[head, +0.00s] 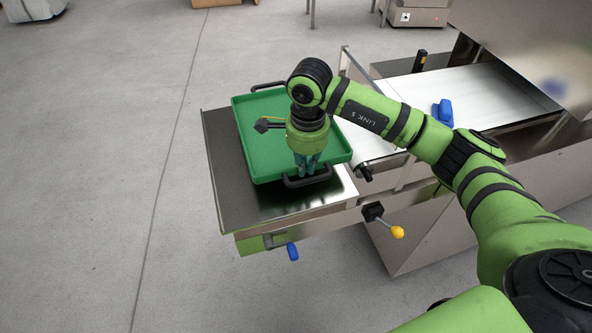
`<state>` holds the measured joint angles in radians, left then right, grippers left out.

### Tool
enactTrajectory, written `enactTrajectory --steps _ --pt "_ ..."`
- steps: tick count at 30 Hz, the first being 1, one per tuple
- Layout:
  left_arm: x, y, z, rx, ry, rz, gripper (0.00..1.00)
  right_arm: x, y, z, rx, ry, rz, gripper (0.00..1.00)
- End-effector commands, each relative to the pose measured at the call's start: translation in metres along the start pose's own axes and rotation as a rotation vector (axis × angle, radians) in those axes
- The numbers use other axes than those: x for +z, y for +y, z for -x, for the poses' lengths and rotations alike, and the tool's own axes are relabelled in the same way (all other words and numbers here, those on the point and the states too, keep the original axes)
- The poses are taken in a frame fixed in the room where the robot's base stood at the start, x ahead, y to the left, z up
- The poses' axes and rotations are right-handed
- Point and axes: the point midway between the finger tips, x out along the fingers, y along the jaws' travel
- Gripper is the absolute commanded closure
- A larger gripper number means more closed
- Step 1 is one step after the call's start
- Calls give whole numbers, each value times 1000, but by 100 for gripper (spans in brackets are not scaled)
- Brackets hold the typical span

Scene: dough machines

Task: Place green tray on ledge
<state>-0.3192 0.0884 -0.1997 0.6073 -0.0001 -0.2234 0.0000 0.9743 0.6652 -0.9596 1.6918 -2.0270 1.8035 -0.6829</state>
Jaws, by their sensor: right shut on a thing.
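The green tray (258,149) has a shallow rim and black handles at its far and near ends. It is over the dark metal ledge (229,188) at the left end of the machine. I cannot tell whether its underside fully touches the ledge. My right gripper (304,174) comes down over the tray's near side and is shut on the near black handle (318,180). The wrist hides part of the tray's right half. My left gripper is not in view.
The machine's conveyor (455,95) lies right of the ledge, with a blue object (442,113) on it. Open concrete floor (90,150) lies to the left.

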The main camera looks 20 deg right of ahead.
Motion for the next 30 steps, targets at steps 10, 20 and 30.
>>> enactTrajectory --steps 10,20,30 --pt "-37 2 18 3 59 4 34 18 -2 -28 3 1 -2 100" --pt "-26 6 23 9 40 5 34 19 -4 -51 -4 0 0 100" --pt "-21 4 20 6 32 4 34 18 -2 -55 -1 1 0 65"
